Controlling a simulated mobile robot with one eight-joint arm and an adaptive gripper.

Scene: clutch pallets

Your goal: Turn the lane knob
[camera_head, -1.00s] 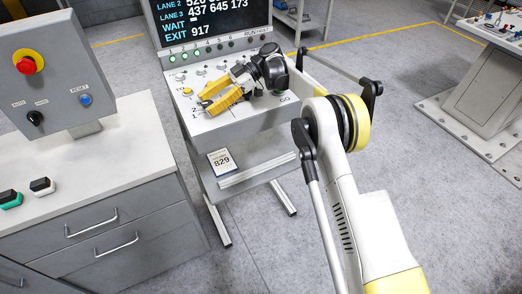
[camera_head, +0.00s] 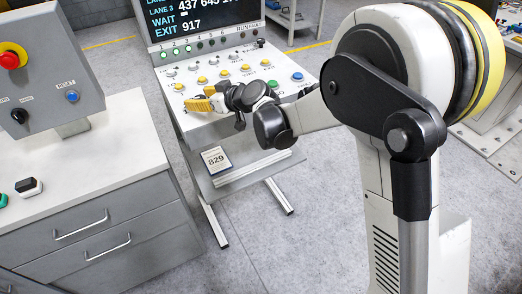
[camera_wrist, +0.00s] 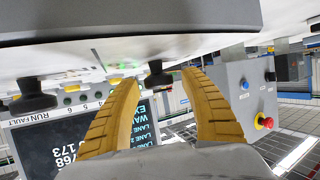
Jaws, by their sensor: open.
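My gripper (camera_head: 198,103) has its yellow fingers low over the left front part of the sloped control panel (camera_head: 285,67), pointing left. In the wrist view its two fingers (camera_wrist: 159,78) are spread apart. A black knob (camera_wrist: 158,74) shows in the gap between the fingertips; I cannot tell whether either finger touches it. In the head view the gripper hides this part of the panel, so the knob is not seen there and its label cannot be read.
Yellow buttons (camera_head: 246,68) and a green button (camera_head: 272,83) are near my gripper. A second black knob (camera_wrist: 35,95) shows in the wrist view. The screen (camera_head: 205,20) stands behind the panel. A grey box with a red stop button (camera_head: 9,60) stands left.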

